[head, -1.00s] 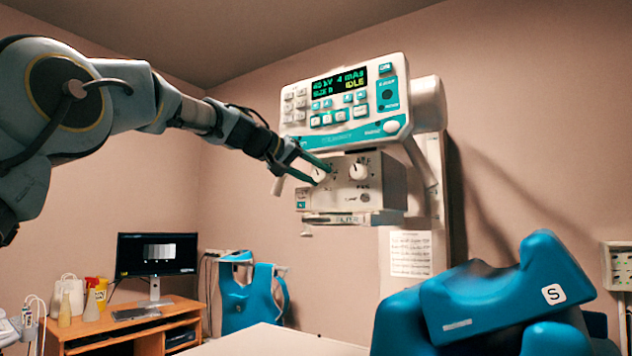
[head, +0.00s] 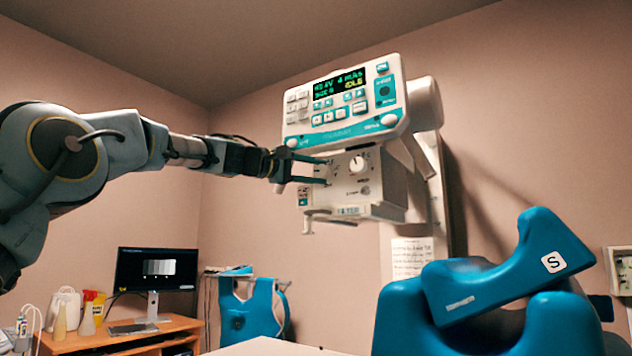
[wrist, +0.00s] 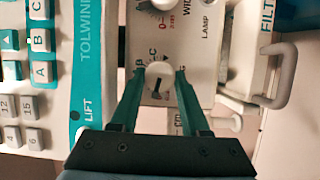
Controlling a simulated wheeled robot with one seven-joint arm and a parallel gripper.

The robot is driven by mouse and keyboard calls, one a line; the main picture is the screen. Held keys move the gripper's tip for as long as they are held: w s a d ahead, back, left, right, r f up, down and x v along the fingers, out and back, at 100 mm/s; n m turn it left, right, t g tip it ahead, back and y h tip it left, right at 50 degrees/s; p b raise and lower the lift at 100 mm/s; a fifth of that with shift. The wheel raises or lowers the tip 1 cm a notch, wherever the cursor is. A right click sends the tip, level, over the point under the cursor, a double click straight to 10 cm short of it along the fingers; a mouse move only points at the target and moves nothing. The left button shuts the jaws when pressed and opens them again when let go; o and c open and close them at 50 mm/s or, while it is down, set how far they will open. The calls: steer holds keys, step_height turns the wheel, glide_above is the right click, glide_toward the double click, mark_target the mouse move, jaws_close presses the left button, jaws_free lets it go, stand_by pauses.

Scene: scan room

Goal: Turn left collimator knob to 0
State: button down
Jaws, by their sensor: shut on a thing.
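The collimator box (head: 383,190) sits below the teal-and-white control console (head: 345,107). My gripper (head: 327,171) reaches in from the left, its two green fingers hiding most of the left knob in the head view. In the wrist view my gripper (wrist: 159,71) has one finger on each side of the white left knob (wrist: 158,72), shut on it. A dark mark on this knob points toward the bottom of the wrist picture. Scale letters beside it are partly readable; the 0 mark cannot be made out. The right knob (head: 358,163) is free.
The console's keys and its LIFT button (wrist: 80,135) lie close to my gripper's left in the wrist view. A metal handle (wrist: 285,75) is at the right.

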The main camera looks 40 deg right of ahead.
steer(key=shift+f+n+h+b, duration=0.15)
steer(key=shift+n+h+b, duration=0.25)
steer(key=shift+n+b, duration=0.55)
steer(key=shift+n, duration=0.25)
steer(key=shift+c, duration=2)
jaws_free()
steer(key=shift+a, duration=0.1)
steer(key=w+a+f+b, duration=0.1)
steer(key=a+b, duration=0.4)
steer(key=a, duration=0.5)
steer(key=shift+w+a, duration=0.2)
steer(key=shift+a, duration=0.05)
